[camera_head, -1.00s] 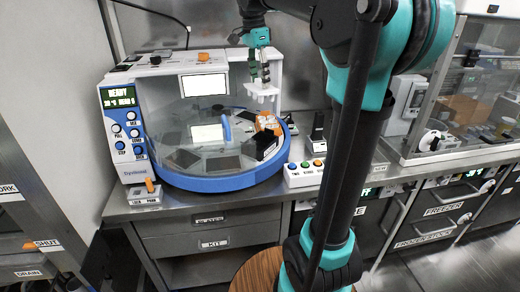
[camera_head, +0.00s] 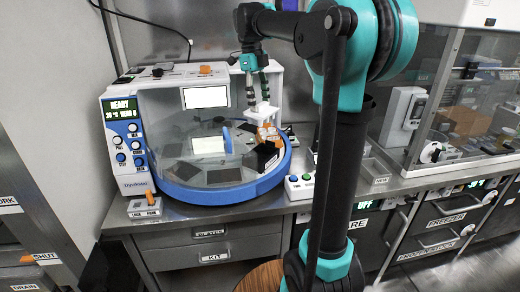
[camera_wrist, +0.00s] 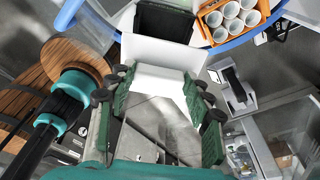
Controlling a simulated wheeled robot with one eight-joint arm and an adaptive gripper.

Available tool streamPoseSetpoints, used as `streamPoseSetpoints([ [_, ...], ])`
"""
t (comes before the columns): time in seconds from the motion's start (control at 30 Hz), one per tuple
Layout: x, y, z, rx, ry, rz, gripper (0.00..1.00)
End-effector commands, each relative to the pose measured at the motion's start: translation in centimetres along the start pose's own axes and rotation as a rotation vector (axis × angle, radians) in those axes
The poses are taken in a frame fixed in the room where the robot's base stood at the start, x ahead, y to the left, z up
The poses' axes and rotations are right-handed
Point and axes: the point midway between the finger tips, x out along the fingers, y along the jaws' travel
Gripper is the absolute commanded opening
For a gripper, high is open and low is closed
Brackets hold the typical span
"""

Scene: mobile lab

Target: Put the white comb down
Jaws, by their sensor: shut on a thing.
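The white comb (camera_head: 263,110) is held by my gripper (camera_head: 257,88) in the head view, with its teeth pointing down. It hangs over the right back part of the blue-rimmed round deck (camera_head: 205,197), near the orange rack. In the wrist view, the green fingers of my gripper (camera_wrist: 160,95) are closed on the comb (camera_wrist: 157,80), whose white face shows between them. I cannot tell whether the comb's lower end touches anything.
The orange rack (camera_wrist: 207,22) holds several white cups. A black block (camera_head: 264,158) sits beside it on the deck. A small button box (camera_head: 299,187) stands right of the deck. A clear cover (camera_head: 190,110) and the machine's panel (camera_head: 125,145) are on the left.

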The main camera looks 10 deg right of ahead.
Motion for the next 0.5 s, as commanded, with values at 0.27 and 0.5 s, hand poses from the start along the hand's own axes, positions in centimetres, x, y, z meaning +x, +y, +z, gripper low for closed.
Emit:
streamPoseSetpoints([
  [0.27, 6.9, 0.0, 1.2, -0.002, 0.0, -0.001, 0.12],
  [0.5, 11.4, 0.0, 2.0, -0.003, 0.0, -0.001, 0.12],
])
